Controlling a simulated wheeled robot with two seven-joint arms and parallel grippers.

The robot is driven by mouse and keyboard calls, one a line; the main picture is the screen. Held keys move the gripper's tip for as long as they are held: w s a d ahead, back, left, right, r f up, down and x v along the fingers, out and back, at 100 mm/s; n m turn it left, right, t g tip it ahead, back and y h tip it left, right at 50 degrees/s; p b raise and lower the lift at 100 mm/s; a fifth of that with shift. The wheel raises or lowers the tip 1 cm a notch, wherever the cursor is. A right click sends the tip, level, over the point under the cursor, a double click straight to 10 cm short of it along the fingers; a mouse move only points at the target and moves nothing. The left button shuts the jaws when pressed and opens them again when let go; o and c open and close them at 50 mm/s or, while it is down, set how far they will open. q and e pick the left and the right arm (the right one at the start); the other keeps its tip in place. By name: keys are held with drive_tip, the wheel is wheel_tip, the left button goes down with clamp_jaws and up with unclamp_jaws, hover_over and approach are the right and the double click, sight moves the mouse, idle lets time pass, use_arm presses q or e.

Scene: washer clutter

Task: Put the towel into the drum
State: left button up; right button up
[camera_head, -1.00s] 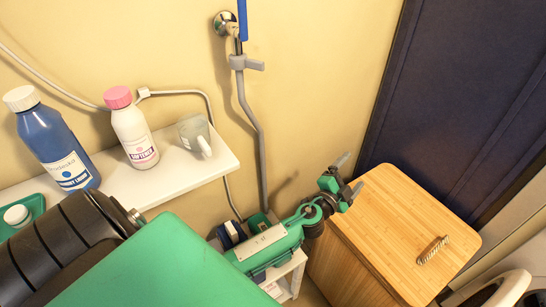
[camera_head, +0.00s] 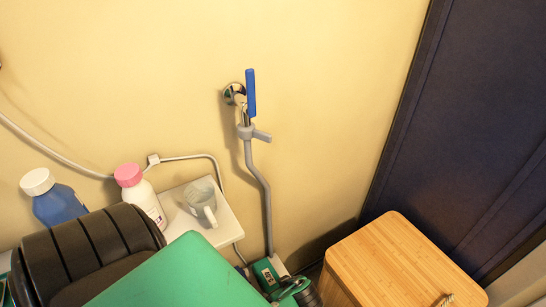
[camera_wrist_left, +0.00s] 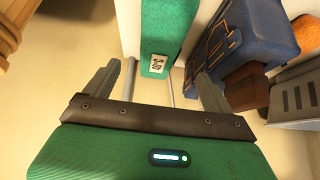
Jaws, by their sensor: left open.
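The towel and the drum cannot be made out in either current view. My left gripper (camera_wrist_left: 160,88) is open in the left wrist view, with its two grey fingers wide apart and nothing between them. Its fingers point toward a green panel with a small label (camera_wrist_left: 158,62), and a pale surface lies below. My right gripper is not in view.
A bamboo-topped box (camera_head: 395,262) stands at the lower right of the head view. A shelf (camera_head: 228,222) holds a mug (camera_head: 202,203), a pink-capped bottle (camera_head: 143,195) and a blue bottle (camera_head: 58,205). A blue orange-lined object (camera_wrist_left: 235,45) is right of my left gripper.

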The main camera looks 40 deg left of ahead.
sight(274, 286)
use_arm(q)
drive_tip(key=x, duration=0.5)
drive_tip(key=shift+w+a+f, duration=0.1)
drive_tip(key=shift+a+f, duration=0.15)
drive_tip(key=shift+f, duration=0.05)
drive_tip(key=shift+x, duration=2.75)
drive_tip(key=shift+d+f, duration=0.15)
drive_tip(key=shift+c, duration=0.5)
drive_tip(key=c, duration=1.1)
drive_tip(key=shift+c, duration=0.2)
